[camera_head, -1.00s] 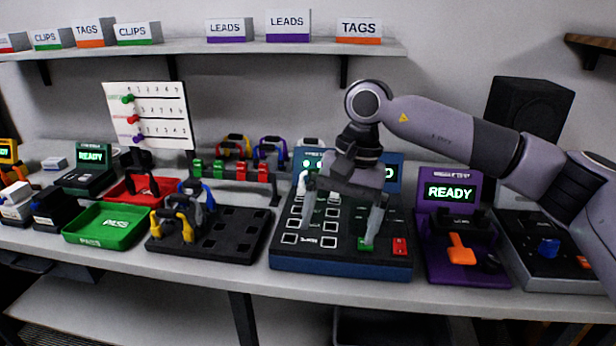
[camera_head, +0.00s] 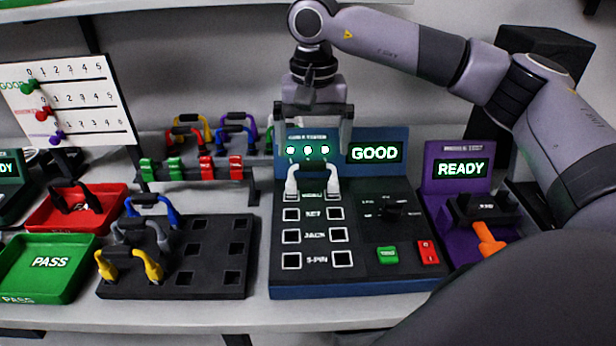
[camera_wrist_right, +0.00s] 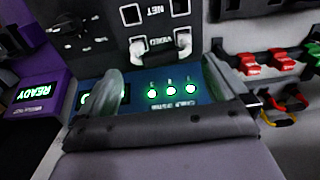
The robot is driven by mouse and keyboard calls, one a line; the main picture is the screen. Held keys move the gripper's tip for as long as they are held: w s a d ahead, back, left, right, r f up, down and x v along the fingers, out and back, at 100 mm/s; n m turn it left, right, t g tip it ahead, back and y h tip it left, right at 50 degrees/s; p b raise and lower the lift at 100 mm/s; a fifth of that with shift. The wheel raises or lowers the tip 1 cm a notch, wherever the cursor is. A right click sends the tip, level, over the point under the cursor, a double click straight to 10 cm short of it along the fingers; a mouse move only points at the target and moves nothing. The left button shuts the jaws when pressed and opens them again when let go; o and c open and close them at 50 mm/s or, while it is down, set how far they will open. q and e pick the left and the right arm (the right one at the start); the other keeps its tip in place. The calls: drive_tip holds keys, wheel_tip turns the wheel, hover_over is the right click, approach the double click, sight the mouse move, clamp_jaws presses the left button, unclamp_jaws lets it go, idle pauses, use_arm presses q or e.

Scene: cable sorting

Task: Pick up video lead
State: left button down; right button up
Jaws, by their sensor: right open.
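The white video lead (camera_head: 291,184) stands as an arch with its ends in the top row of sockets on the blue cable tester (camera_head: 340,285), whose screen reads GOOD. In the right wrist view the white lead (camera_wrist_right: 183,44) is plugged in beside the word VIDEO. My right gripper (camera_head: 313,138) is open and empty, pointing down just above and behind the lead. In the wrist view its fingers (camera_wrist_right: 163,88) are spread, with the tester's three green lights between them and the lead just beyond. Whether a finger touches the lead cannot be told. My left gripper is not in view.
A black socket block (camera_head: 215,285) with yellow, grey and blue leads is left of the tester. Green PASS (camera_head: 50,290) and red (camera_head: 92,221) trays lie further left. A rack (camera_head: 220,173) with coloured leads stands behind. A purple READY tester (camera_head: 455,215) is on the right.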

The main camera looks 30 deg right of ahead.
wheel_tip(320, 180, down, 5)
drive_tip(key=shift+f+p, duration=0.15)
drive_tip(key=shift+p, duration=0.25)
drive_tip(key=c, duration=0.8)
drive_tip(key=shift+w, duration=0.1)
wheel_tip(320, 180, up, 14)
wheel_tip(320, 180, up, 9)
drive_tip(key=p, duration=0.5)
hover_over(312, 162)
